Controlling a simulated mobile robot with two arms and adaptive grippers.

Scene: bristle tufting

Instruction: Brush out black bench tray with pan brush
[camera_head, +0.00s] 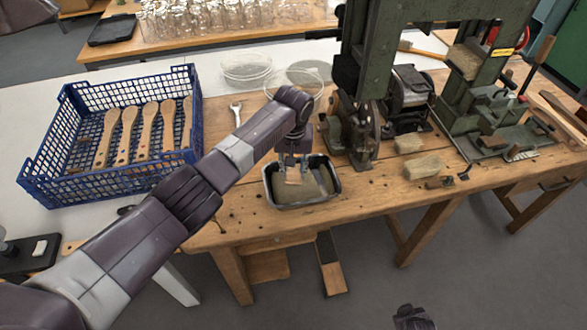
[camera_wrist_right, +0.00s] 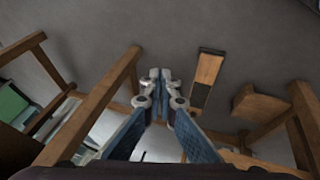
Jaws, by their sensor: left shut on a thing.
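The black bench tray (camera_head: 335,190) sits on the wooden workbench near its front edge, with a grey-brown layer on its floor. My left gripper (camera_head: 297,158) reaches down over the tray from the left. It is shut on the pan brush (camera_head: 293,177), whose small tan wooden part shows inside the tray. The bristles are hard to make out, and I cannot tell whether they touch the tray floor. My right gripper (camera_wrist_right: 160,78) is empty, its fingertips together, away from the tray. In the head view, a dark part of my right arm shows at the bottom edge.
A blue crate (camera_head: 192,118) with several wooden brush handles stands left on the white table. Dark specks dot the bench around the tray.

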